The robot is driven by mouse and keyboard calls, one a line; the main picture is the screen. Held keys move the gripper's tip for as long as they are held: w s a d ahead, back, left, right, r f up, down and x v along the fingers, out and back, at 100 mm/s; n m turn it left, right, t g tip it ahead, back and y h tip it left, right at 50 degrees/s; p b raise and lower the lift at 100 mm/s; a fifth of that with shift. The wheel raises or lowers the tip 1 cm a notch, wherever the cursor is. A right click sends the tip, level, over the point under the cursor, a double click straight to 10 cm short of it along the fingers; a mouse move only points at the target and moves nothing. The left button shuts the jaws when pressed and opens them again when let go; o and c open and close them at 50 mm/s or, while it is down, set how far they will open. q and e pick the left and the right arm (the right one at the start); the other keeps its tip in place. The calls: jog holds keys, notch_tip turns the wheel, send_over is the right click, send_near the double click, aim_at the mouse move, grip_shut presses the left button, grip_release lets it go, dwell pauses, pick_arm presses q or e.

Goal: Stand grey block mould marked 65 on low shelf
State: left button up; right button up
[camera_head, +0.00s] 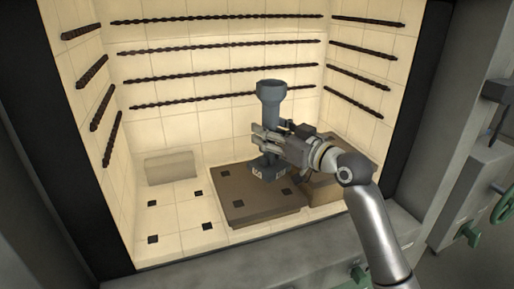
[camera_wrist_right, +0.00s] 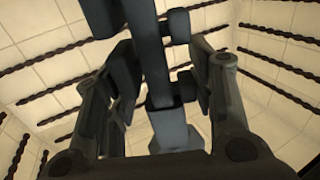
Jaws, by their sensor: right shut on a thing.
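The grey block mould (camera_head: 270,105) has a flared cup on top, a narrow stem and a block base with a pale mark, too small to read surely. It stands about upright over the rear part of the brown low shelf (camera_head: 245,212). I cannot tell whether its base touches the shelf. My right gripper (camera_head: 268,142) is shut on the mould's stem from the right. In the right wrist view the mould (camera_wrist_right: 165,92) runs between the fingers of my right gripper (camera_wrist_right: 160,85). My left gripper is not in view.
A higher brown step (camera_head: 345,158) adjoins the low shelf at the right. A pale block (camera_head: 170,167) stands at the back left. Dark twisted heating rods (camera_head: 220,70) line the tiled walls. The tiled floor at the left (camera_head: 180,215) is clear, with dark square inserts.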

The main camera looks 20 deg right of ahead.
aim_at(258, 154)
jog(key=f, duration=0.1)
jog(key=w+a+f, duration=0.1)
jog(key=w+f, duration=0.1)
jog(key=shift+a+p, duration=0.25)
jog(key=shift+p, duration=0.05)
jog(key=shift+a+f, duration=0.1)
jog(key=shift+f, duration=0.15)
jog(key=f, duration=0.1)
jog(key=f+p, duration=0.1)
jog(key=f, duration=0.1)
jog(key=shift+w+a+p, duration=0.25)
jog(key=shift+w+p, duration=0.05)
jog(key=shift+w, duration=0.05)
jog(key=shift+s+f, duration=0.1)
jog(key=shift+f, duration=0.3)
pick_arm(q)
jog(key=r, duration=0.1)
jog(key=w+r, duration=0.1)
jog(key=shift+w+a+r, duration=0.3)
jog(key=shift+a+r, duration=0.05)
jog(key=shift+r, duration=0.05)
pick_arm(e)
jog(key=shift+f, duration=0.15)
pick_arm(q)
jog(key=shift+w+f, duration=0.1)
pick_arm(e)
jog(key=o, duration=1.4)
jog(key=shift+c, duration=0.2)
